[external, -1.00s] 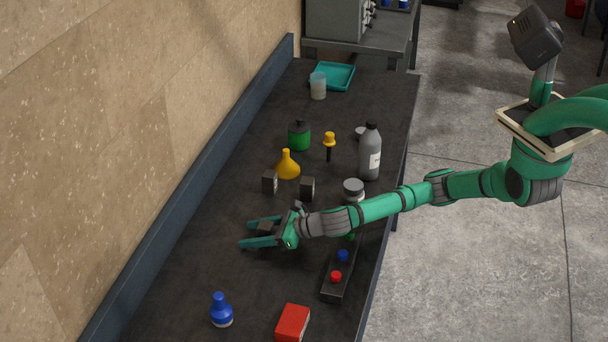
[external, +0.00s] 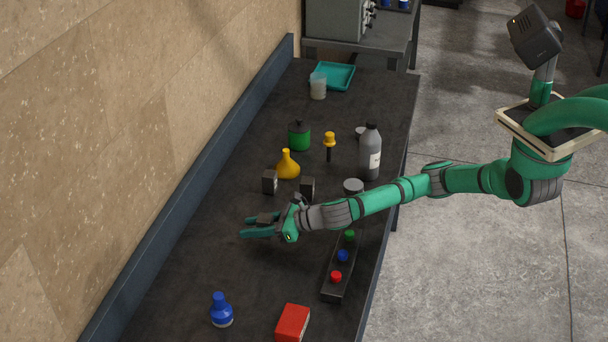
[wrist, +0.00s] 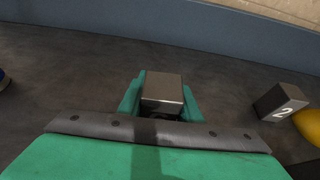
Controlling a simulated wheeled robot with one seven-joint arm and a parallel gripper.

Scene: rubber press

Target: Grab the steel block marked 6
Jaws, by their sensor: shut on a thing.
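A dark steel block (wrist: 162,88) sits between the two green fingers of my gripper (wrist: 161,100) in the wrist view. The fingers are shut on it, one on each side. No number shows on its visible faces. In the external view my gripper (external: 262,227) is low over the bench, with only the top of the held block (external: 265,218) showing. Two other dark blocks stand behind it, one at the left (external: 269,182) and one at the right (external: 307,188). The wrist view shows a block marked 2 (wrist: 282,102) at the right.
A yellow flask (external: 287,165), a green container (external: 299,136) and a grey bottle (external: 370,155) stand farther back. A button strip (external: 333,289) lies under my arm's right side. A blue bottle (external: 220,311) and red box (external: 293,322) are nearer. The wall runs along the left.

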